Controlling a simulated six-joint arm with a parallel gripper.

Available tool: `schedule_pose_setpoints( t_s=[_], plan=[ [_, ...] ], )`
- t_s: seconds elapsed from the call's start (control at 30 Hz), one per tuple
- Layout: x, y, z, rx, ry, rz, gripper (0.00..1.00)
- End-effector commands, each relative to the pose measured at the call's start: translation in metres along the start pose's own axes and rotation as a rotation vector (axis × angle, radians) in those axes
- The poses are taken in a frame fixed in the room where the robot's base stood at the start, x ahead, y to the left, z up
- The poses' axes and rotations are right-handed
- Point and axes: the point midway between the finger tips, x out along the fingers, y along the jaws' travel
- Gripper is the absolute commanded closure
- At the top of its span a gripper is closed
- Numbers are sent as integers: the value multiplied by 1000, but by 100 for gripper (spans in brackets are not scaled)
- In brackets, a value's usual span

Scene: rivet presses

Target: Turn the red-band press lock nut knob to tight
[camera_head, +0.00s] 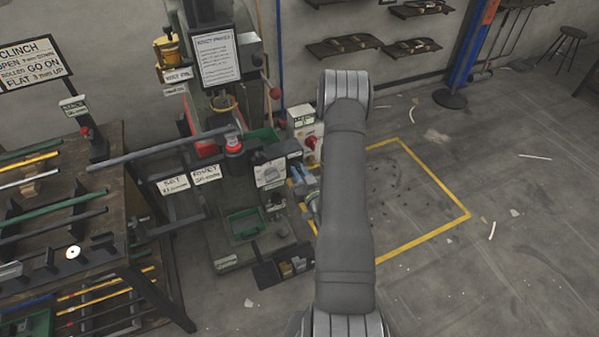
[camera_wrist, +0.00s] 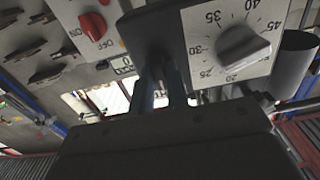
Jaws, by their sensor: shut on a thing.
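The press with the red band (camera_head: 234,145) stands at the centre left in the head view. My gripper (camera_head: 309,195) is at its right side, beside the white dial box (camera_head: 270,174), partly hidden by my forearm. In the wrist view my gripper (camera_wrist: 162,88) has its two fingers close together, reaching up to a dark block beside the dial panel. They are shut on a dark part (camera_wrist: 160,70) that is mostly hidden; I cannot tell its shape or any tight mark. The grey dial knob (camera_wrist: 240,48) with numbers around it is to the right, apart from the fingers.
A red switch knob (camera_wrist: 93,26) marked ON is at the upper left in the wrist view. A green tray (camera_head: 245,224) sits on the press base. A rod rack (camera_head: 70,215) stands at left. The yellow-marked floor (camera_head: 415,205) at right is clear.

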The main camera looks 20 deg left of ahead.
Motion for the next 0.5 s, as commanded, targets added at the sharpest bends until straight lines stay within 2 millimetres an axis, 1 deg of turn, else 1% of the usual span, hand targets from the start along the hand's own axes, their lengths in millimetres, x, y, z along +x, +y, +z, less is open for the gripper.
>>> schedule_pose_setpoints(
  t_s=[0.03, 0.07, 0.1, 0.13, 0.4, 0.5],
  plan=[
    [-1, 0, 1, 2, -3, 1, 80],
    [-1, 0, 1, 2, -3, 1, 74],
    [-1, 0, 1, 2, -2, 1, 66],
    [-1, 0, 1, 2, -2, 1, 64],
    [-1, 0, 0, 0, -1, 0, 64],
    [-7, 0, 1, 1, -3, 2, 64]
  ],
)
